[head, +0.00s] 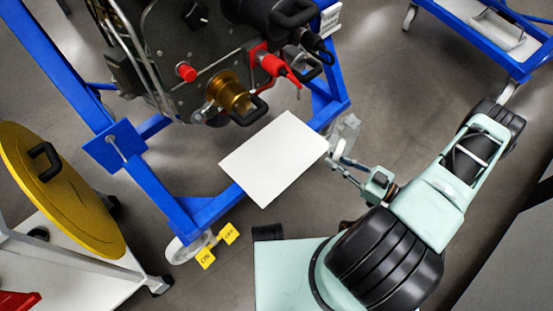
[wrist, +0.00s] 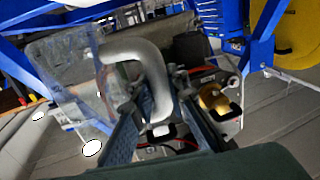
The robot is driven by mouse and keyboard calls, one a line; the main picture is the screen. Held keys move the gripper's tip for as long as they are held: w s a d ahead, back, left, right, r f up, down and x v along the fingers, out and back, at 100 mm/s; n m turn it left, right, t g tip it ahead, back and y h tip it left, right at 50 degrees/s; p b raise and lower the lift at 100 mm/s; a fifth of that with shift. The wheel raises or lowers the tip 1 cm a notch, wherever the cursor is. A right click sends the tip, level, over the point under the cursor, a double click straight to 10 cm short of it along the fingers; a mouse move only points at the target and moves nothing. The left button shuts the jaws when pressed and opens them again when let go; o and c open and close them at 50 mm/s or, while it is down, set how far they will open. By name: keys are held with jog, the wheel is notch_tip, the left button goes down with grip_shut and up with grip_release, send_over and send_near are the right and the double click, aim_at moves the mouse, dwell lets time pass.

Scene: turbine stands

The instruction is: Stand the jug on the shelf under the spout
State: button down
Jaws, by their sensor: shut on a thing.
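The jug (head: 346,128) is clear, with a grey handle; in the head view it is just right of the shelf's right corner. In the wrist view the clear jug body (wrist: 65,75) fills the left side and its bent grey handle (wrist: 135,52) comes between my fingers. My gripper (head: 338,157) is shut on the handle. The shelf (head: 272,160) is a flat white plate, bare on top, in front of the turbine. A brass fitting (head: 230,95), perhaps the spout, sits behind the shelf; a brass part also shows in the wrist view (wrist: 212,98).
A blue stand frame (head: 335,105) surrounds the turbine, with a red-handled part (head: 270,65) above the shelf. Yellow tags (head: 228,234) are at the stand's front corner. A yellow disc (head: 55,190) stands at left. Grey floor (head: 400,110) is open at right.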

jog(key=shift+s+f, duration=0.2)
jog(key=shift+f, duration=0.55)
jog(key=shift+a+f, duration=0.15)
jog(key=shift+a, duration=0.05)
jog(key=f+b+x, duration=0.1)
jog(key=b+x, duration=0.1)
jog(key=x, duration=0.4)
jog(key=f+b+x, duration=0.1)
jog(key=x, duration=0.4)
jog(key=f+b+x, duration=0.1)
jog(key=b+x, duration=0.1)
jog(key=x, duration=0.4)
jog(key=shift+w+a+f+b, duration=0.1)
jog(key=shift+a+f+b, duration=0.2)
jog(key=shift+r, duration=0.1)
jog(key=c, duration=1.9)
grip_release()
